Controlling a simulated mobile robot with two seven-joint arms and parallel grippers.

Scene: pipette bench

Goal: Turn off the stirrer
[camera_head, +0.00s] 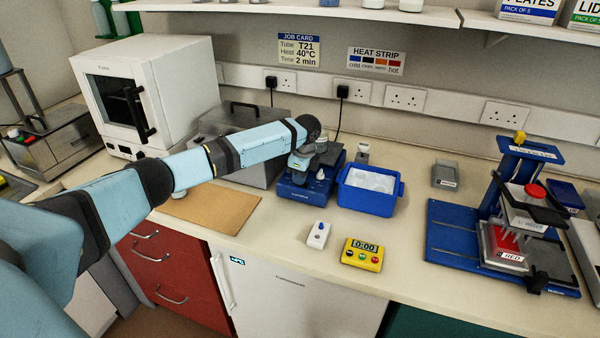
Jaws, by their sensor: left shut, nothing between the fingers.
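The stirrer (302,194) is a low blue unit on the bench, just left of the blue tub, with small controls on its front. My left arm comes in from the left, and its wrist is over the stirrer. My left gripper (297,163) points down at the stirrer's top front and is shut and empty. Whether it touches the stirrer I cannot tell. The wrist and gripper hide part of the stirrer's top and whatever stands there. The state of its switch is too small to read. My right gripper is not in view.
A blue tub (367,200) with pale contents stands right of the stirrer. A white unit with a blue knob (318,235) and a yellow timer (362,254) reading 0:00 are in front. A grey box (250,172) is behind my arm. A blue stand (455,239) is at right.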

